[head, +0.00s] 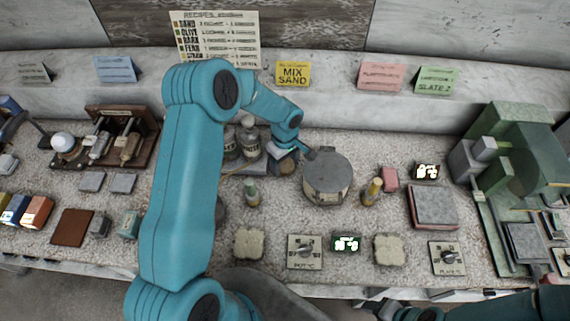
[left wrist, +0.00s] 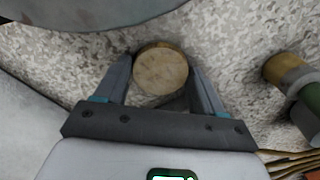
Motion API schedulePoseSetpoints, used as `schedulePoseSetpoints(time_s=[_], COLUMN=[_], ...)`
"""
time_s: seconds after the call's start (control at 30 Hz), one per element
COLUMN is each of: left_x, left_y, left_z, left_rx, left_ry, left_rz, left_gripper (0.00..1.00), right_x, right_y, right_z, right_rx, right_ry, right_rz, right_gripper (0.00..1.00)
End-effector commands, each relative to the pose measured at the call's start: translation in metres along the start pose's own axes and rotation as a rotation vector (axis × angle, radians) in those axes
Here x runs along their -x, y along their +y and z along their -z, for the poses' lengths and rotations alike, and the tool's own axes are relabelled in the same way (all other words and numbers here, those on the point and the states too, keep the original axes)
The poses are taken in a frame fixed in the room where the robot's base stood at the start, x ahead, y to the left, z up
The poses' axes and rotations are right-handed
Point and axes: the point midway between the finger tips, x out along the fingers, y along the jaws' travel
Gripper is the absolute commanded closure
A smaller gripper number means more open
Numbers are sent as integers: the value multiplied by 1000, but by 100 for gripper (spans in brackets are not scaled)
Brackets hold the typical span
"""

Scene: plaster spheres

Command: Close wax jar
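A small round tan lid or jar top (left wrist: 160,70) lies between the fingers of my left gripper (left wrist: 160,66) in the left wrist view. The fingers stand apart on either side of it, and I cannot tell whether they touch it. I cannot tell whether a jar body sits under that top. My right gripper (head: 382,308) is only partly visible at the bottom edge, and its fingers are unclear.
The grey pot (head: 327,175) stands close to the right of my left gripper. A green bottle (head: 252,192) stands to the left, and bottles (head: 249,140) stand behind. A yellow-capped bottle (head: 372,191) is right of the pot. Pale blocks and dial plates line the front.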

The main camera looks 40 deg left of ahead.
Motion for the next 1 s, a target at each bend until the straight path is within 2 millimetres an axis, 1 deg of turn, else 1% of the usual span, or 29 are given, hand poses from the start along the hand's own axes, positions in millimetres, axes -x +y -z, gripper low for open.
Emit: schedulePoseSetpoints(time_s=[0.03,0.07,0.1,0.13,0.17,0.4,0.57,0.67,0.77,1.0], left_x=[0,0,0,0,0,1,12,28,53,127], left_y=[0,0,0,0,0,0,1,1,2,1], left_z=[0,0,0,0,0,0,1,1,1,0], left_rx=[0,0,0,0,0,0,-1,1,1,0], left_ry=[0,0,0,0,0,0,2,2,4,3], left_rz=[0,0,0,0,0,0,-3,-5,-8,-7], left_gripper=[48,58,65,65,69,70,70,70,70,70], right_x=[0,0,0,0,0,0,-4,-8,-14,-26], right_y=[0,0,0,0,0,0,1,3,5,9], right_z=[0,0,0,0,0,0,0,0,0,0], right_rx=[0,0,0,0,0,0,0,0,0,0], right_ry=[0,0,0,0,0,0,0,0,0,0], right_rz=[0,0,0,0,0,0,0,0,0,0], right_gripper=[49,49,49,49,49,49,49,49,49,49])
